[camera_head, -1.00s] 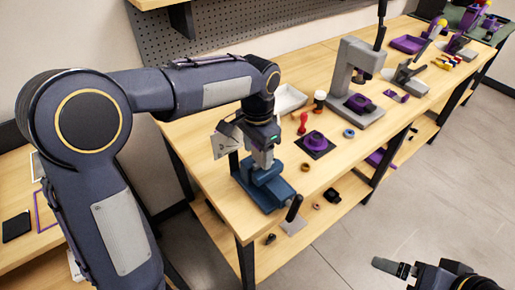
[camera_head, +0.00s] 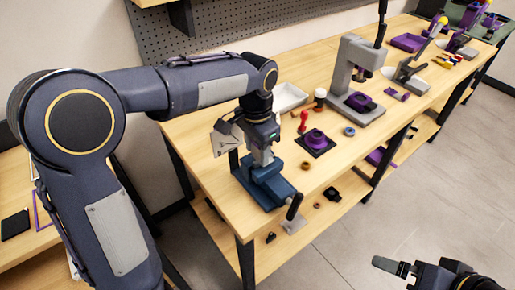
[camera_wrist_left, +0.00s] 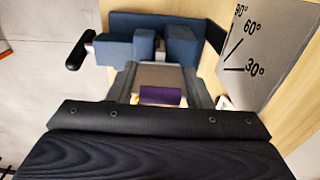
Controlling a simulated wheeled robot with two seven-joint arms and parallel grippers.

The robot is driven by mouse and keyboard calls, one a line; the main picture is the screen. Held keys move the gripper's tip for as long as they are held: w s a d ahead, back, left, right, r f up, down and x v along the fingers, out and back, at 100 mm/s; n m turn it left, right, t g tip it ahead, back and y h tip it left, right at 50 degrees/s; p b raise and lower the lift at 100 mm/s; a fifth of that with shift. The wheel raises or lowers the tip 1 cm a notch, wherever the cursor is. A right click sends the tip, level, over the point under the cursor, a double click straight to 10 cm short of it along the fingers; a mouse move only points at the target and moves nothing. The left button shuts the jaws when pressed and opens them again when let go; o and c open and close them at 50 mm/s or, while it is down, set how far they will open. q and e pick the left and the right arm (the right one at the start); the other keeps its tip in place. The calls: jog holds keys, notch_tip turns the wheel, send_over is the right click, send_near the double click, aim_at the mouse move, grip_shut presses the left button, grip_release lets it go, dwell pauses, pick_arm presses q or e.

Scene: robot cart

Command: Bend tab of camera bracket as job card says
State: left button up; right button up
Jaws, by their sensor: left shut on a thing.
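My left gripper (camera_head: 262,158) points down just above the blue vise (camera_head: 270,190). In the left wrist view, the gripper (camera_wrist_left: 163,88) is shut on a small piece, which I take for the camera bracket (camera_wrist_left: 161,95); a purple face shows between the fingers. The rest of it is hidden. The vise (camera_wrist_left: 180,48) lies just beyond the fingertips, with a gap between its blue jaws. I cannot tell whether the piece touches the jaws. A grey angle plate (camera_wrist_left: 265,45) marked 30°, 60° and 90° stands beside the vise. My right gripper (camera_head: 392,267) is at the lower right, away from the bench.
A purple round part (camera_head: 316,139) on a dark mat, a red-handled stamp (camera_head: 303,122) and a white tray (camera_head: 290,97) stand behind the vise. A grey press (camera_head: 358,80) is farther along. The vise handle (camera_head: 295,206) sticks out past the bench's front edge.

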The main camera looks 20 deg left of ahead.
pick_arm(q)
jog(key=shift+s+a+f+t+h+b, duration=0.15)
jog(key=shift+t+h+b, duration=0.2)
jog(key=shift+b, duration=0.5)
jog(key=shift+s+r+t+h+b, duration=0.1)
jog(key=shift+t+h+b, duration=0.25)
jog(key=shift+b, duration=0.5)
jog(key=shift+s+a+f+t+h+b, duration=0.1)
jog(key=shift+s+a+t+h+b, duration=0.3)
jog(key=shift+b, duration=0.85)
jog(key=shift+w+d+f+t+h+b, duration=0.15)
jog(key=shift+t+b, duration=0.45)
jog(key=shift+b, duration=0.65)
jog(key=shift+s+a+t+h+b, duration=0.2)
jog(key=shift+t+h+b, duration=0.3)
jog(key=shift+b, duration=0.8)
dwell(0.6)
jog(key=o, duration=0.9)
